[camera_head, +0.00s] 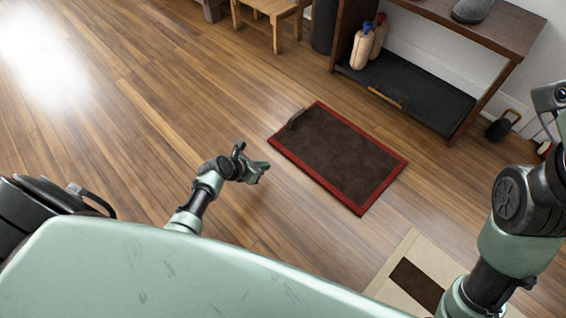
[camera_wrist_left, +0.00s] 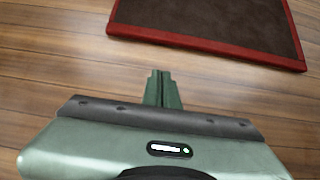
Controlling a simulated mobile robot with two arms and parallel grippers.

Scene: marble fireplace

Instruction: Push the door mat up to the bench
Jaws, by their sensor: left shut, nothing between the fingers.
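The door mat (camera_head: 335,157), dark brown with a red border, lies flat on the wood floor in the middle of the head view. It also shows at the top of the left wrist view (camera_wrist_left: 215,22). The bench (camera_head: 490,28), brown wood with a dark lower shelf, stands beyond the mat at the upper right, with bare floor between them. My left gripper (camera_head: 264,168) is low over the floor, just left of the mat and apart from it. In the left wrist view its fingers (camera_wrist_left: 161,88) are shut and empty. My right gripper is out of view.
Two bottles (camera_head: 366,44) stand on the bench's lower shelf and a grey item (camera_head: 472,10) lies on its top. A small wooden stool (camera_head: 270,15) stands at the top. A beige rug (camera_head: 405,262) lies at the lower right. The floor at left is clear.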

